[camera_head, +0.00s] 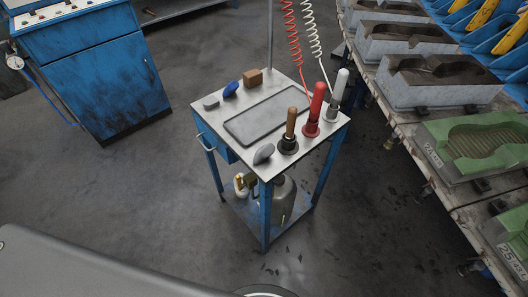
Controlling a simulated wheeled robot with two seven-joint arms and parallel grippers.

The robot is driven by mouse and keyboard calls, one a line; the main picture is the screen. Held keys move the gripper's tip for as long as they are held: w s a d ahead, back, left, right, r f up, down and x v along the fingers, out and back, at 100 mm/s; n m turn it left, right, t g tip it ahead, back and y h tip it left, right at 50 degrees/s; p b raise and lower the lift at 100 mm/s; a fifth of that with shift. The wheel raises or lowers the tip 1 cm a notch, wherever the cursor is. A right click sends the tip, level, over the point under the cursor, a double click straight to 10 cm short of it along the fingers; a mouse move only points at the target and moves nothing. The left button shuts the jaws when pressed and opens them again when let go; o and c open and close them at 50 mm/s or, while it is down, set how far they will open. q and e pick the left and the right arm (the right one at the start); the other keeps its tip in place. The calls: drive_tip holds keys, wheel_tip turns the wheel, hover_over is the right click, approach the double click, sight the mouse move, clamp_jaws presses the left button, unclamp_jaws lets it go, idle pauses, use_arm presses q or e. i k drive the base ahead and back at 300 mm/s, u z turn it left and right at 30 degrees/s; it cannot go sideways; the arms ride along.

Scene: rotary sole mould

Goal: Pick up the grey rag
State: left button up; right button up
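Two small grey things lie on the top of a blue trolley (290,92) in the middle of the view. One grey lump (211,102) is at the top's left edge, beside a blue lump (231,89); it may be the grey rag. The other grey piece (264,153) is oval and lies at the near corner; I cannot tell which is cloth. Neither of my grippers is in view.
The trolley also carries a brown block (252,77), a shallow dark tray (240,127), and upright brown (291,124), red (316,105) and white (339,88) handled tools. Coiled hoses hang above. A mould bench is at right, a blue cabinet (95,85) at left.

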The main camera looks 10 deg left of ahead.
sight(265, 151)
drive_tip(key=z, duration=3)
drive_tip(key=k, duration=1)
drive_tip(key=u, duration=1.1)
